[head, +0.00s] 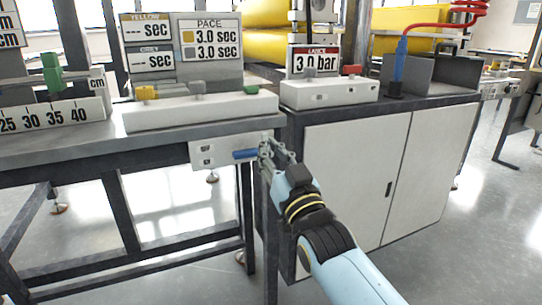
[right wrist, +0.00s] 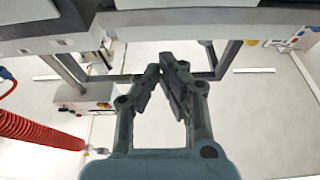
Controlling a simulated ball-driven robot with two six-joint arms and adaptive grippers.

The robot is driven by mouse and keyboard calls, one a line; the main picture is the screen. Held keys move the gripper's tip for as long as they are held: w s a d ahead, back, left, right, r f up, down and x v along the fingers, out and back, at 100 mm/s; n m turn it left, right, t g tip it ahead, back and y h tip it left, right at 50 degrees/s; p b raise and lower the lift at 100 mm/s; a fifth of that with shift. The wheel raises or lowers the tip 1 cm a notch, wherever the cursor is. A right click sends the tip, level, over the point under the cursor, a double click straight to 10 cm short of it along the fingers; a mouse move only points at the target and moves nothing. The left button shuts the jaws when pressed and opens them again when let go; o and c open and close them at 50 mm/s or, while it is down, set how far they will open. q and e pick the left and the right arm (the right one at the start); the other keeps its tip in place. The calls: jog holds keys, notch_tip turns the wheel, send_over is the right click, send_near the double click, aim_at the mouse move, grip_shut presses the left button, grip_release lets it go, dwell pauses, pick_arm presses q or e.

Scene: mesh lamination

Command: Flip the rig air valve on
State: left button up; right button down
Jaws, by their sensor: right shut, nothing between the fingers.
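The air valve has a blue lever (head: 245,154) on a white panel (head: 205,155) under the front edge of the bench. The lever lies about level, across the panel. My right gripper (head: 266,150) is at the right end of the lever, with its fingers shut and empty. I cannot tell whether the fingertips touch the lever, and they hide part of the panel. In the right wrist view the fingertips (right wrist: 165,66) meet below the bench edge, and the blue lever cannot be made out there. My left gripper is not in view.
The grey bench (head: 90,147) carries a white block (head: 200,112) with coloured knobs. A white cabinet (head: 350,180) stands right of the valve, close to my right arm. A pressure display (head: 316,62) reads 3.0 bar. The space under the bench is open between its dark legs.

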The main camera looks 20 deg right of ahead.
notch_tip(320, 180, up, 2)
jog(key=b, duration=0.2)
send_over(246, 154)
jog(key=d, duration=0.3)
jog(key=shift+s+a+r, duration=0.15)
jog(key=shift+s+a, duration=0.1)
jog(key=shift+s, duration=0.1)
jog(key=f+b, duration=0.1)
jog(key=f, duration=0.2)
jog(key=shift+s+f, duration=0.1)
jog(key=shift+s, duration=0.1)
jog(key=shift+f, duration=0.4)
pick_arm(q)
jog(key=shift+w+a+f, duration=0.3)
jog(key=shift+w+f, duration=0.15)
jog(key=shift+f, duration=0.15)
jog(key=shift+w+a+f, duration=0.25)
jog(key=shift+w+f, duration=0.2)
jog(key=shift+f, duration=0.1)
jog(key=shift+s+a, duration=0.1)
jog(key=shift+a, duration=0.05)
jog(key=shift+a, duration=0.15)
pick_arm(e)
jog(key=shift+d, duration=0.1)
